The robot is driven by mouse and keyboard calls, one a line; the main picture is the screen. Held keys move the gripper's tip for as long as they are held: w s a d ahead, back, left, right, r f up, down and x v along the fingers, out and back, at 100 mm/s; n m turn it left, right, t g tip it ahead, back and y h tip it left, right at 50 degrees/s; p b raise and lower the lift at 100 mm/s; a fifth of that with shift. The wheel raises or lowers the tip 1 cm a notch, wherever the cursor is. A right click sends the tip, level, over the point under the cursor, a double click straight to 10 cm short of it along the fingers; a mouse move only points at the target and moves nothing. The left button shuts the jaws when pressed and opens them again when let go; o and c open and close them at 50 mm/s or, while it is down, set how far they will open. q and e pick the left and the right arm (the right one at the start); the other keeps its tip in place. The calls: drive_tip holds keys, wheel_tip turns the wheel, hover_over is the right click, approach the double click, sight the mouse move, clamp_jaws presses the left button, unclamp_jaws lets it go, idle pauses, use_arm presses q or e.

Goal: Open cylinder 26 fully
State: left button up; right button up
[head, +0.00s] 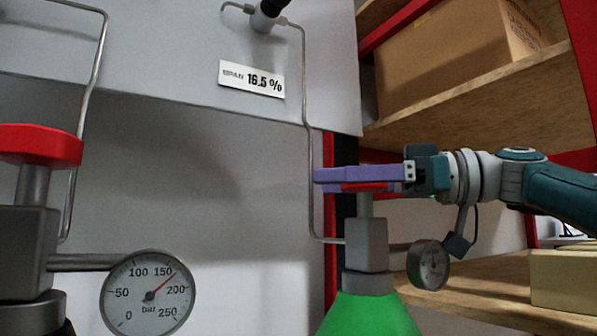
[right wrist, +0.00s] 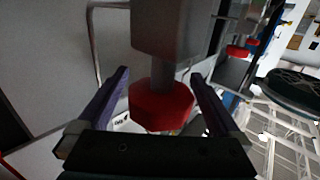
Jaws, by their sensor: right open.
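A green cylinder (head: 370,315) stands at the lower middle of the head view, with a grey valve block (head: 366,245) on top. Its red handwheel (head: 365,187) is mostly hidden behind my right gripper (head: 320,176), which reaches in from the right at the wheel's height. In the right wrist view the red handwheel (right wrist: 160,105) sits between the two purple fingers of my right gripper (right wrist: 160,74). The fingers are open, with a visible gap on both sides of the wheel. No number 26 is readable on the cylinder. My left gripper is not in view.
A small gauge (head: 430,264) juts right from the valve, below my right wrist. Another valve with a red handwheel (head: 40,145) and a gauge (head: 150,293) stands at left. A thin pipe (head: 309,130) runs beside the fingertips. Wooden shelves (head: 480,95) stand behind my right arm.

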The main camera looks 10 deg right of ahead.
wheel_tip(320, 180, up, 20)
drive_tip(key=p, duration=0.9)
